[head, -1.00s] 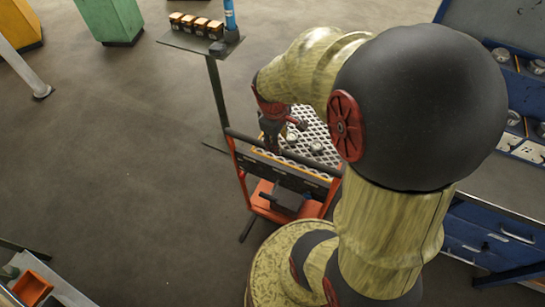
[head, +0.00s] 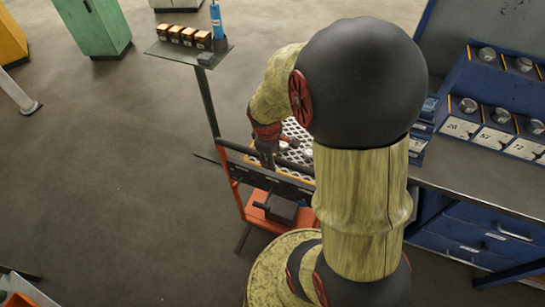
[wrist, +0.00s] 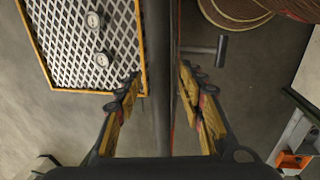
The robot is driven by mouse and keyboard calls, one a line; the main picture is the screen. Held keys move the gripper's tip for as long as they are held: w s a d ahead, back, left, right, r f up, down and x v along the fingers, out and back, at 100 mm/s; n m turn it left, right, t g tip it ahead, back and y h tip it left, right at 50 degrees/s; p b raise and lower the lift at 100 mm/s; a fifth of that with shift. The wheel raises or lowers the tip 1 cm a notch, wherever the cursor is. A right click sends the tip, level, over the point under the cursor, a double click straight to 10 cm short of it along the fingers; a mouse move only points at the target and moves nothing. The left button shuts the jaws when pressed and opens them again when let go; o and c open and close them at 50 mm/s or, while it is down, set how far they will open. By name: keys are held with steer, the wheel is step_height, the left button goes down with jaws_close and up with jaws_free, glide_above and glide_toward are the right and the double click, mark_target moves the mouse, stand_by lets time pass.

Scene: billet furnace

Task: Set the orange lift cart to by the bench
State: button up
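The orange lift cart (head: 256,211) stands left of the bench, with a dark push handle across its near side and a mesh deck behind it. The wrist view shows the deck (wrist: 62,40) with its yellow rim and the dark handle bar (wrist: 158,60) running between my fingers. My gripper (wrist: 160,75) straddles this bar with one finger on each side. Narrow gaps seem to show between fingers and bar, so it looks open. In the head view my gripper (head: 266,158) is at the handle, partly hidden. The bench (head: 465,185) has blue drawers and is partly behind my arm.
Two round gauges (wrist: 97,38) lie on the cart's deck. A stand (head: 208,100) with several small boxes and a blue bottle rises close behind the cart. A green cabinet (head: 95,25) stands far left. The floor left of the cart is clear.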

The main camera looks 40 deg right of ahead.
steer(key=shift+c, duration=0.2)
jaws_close()
stand_by(0.3)
stand_by(0.4)
